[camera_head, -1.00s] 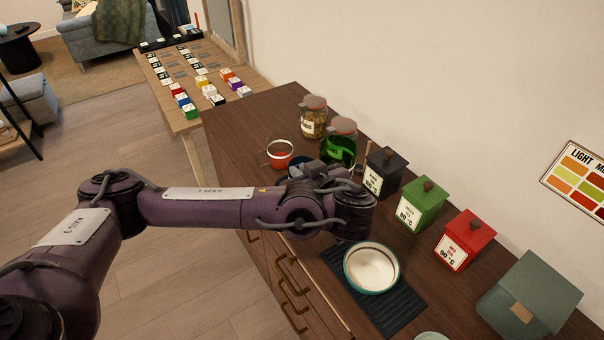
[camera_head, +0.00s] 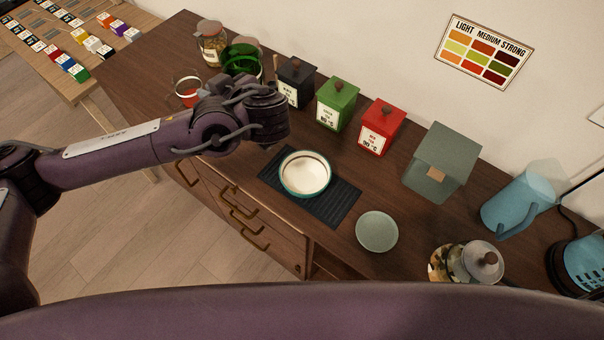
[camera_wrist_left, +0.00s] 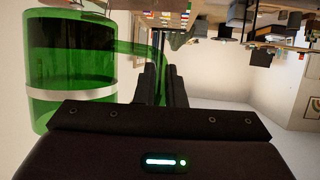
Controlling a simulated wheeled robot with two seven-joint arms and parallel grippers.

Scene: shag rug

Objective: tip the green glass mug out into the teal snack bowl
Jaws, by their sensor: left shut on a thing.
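The green glass mug (camera_head: 242,58) is at the back left of the dark wooden cabinet, partly behind my left wrist. In the left wrist view the mug (camera_wrist_left: 70,65) is on the left, with a pale band around it. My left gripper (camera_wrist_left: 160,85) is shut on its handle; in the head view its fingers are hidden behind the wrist. I cannot make out what the mug holds. The teal snack bowl (camera_head: 305,172), cream inside and looking empty, sits to the right and nearer. My right gripper is not in view.
The bowl stands on a black slatted mat (camera_head: 335,205). Black (camera_head: 292,84), green (camera_head: 337,104) and red (camera_head: 381,128) canisters line the wall behind. A jar (camera_head: 211,43) and a red-filled glass (camera_head: 187,90) flank the mug. A pale saucer (camera_head: 377,231) lies right of the mat.

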